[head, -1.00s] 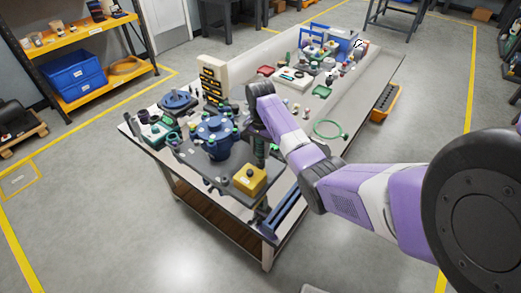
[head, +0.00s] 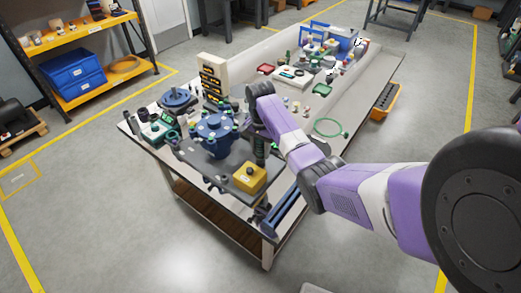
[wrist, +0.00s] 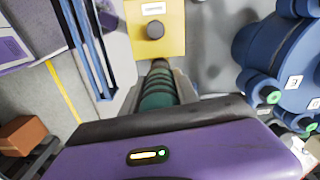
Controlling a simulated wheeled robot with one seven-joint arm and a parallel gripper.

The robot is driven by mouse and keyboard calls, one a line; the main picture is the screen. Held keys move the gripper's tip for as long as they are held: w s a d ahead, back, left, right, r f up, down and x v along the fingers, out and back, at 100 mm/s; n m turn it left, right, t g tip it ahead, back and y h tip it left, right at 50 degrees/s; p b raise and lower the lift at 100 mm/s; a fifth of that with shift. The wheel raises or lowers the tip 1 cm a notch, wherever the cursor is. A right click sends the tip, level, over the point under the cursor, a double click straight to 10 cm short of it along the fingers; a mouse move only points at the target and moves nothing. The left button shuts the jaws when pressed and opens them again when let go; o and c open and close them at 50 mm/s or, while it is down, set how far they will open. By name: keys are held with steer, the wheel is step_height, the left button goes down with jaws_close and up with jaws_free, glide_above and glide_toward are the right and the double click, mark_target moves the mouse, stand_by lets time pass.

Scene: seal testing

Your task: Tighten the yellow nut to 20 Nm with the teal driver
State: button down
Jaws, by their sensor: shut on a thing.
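My gripper (wrist: 158,92) is shut on the teal driver (wrist: 157,85), which points away from the wrist camera between the two fingers. In the head view the driver (head: 260,152) hangs below my wrist, between the blue flanged housing (head: 214,134) and a yellow box (head: 250,177). In the wrist view the yellow box (wrist: 168,27) with a dark round knob lies just beyond the driver's end. The blue housing (wrist: 293,65) is to the right, with green-marked nuts. I cannot make out the yellow nut. The driver's far tip is hidden, so contact cannot be told.
The bench (head: 340,95) holds a cream rack (head: 213,76), a blue round part (head: 178,100), a green cable loop (head: 329,128) and small trays. Blue rails (head: 286,212) run along the near edge. The bench's right side has some clear room.

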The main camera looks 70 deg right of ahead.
mark_target(260, 142)
steer(key=shift+f, duration=0.4)
stand_by(1.4)
steer(key=shift+r, duration=0.1)
steer(key=shift+r+p, duration=0.9)
steer(key=shift+r, duration=1.55)
